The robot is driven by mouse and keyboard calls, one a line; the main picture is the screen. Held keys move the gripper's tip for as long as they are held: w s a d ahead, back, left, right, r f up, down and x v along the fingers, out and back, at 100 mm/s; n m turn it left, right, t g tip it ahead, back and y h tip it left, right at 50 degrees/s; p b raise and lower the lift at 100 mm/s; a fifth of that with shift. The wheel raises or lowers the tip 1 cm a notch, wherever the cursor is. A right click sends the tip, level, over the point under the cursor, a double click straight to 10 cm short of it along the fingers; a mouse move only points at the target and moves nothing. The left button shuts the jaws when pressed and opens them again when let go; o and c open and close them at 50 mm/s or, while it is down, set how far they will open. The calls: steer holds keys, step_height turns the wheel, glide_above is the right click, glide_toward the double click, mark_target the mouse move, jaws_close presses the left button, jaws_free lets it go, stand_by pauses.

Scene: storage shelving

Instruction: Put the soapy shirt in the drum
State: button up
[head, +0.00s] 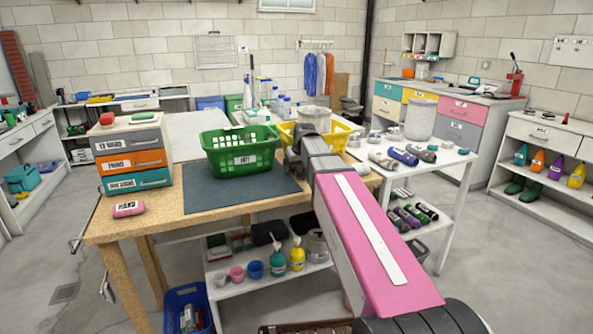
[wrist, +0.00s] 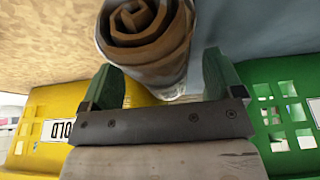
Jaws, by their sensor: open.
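In the wrist view my gripper (wrist: 164,78) is open, its two green fingers apart. A rolled thing (wrist: 140,22), brown spiral inside and pale grey outside, shows end-on at and beyond the fingertips; no grip on it shows. I cannot tell whether it is the soapy shirt. It sits between the yellow basket (wrist: 62,102), labelled COLD, and the green basket (wrist: 275,100). In the head view my arm hides the roll and most of the gripper. Two pale translucent tubs, one (head: 314,114) by the yellow basket (head: 347,135), one (head: 420,118) on the cart, could be the drum.
The green basket labelled HOT (head: 239,148) stands on the dark mat (head: 233,193) on the wooden table (head: 130,230). The white cart (head: 448,162) holds several rolled items.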

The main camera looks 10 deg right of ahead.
steer(key=shift+c, duration=0.3)
steer(key=c, duration=1.1)
steer(key=shift+r, duration=0.15)
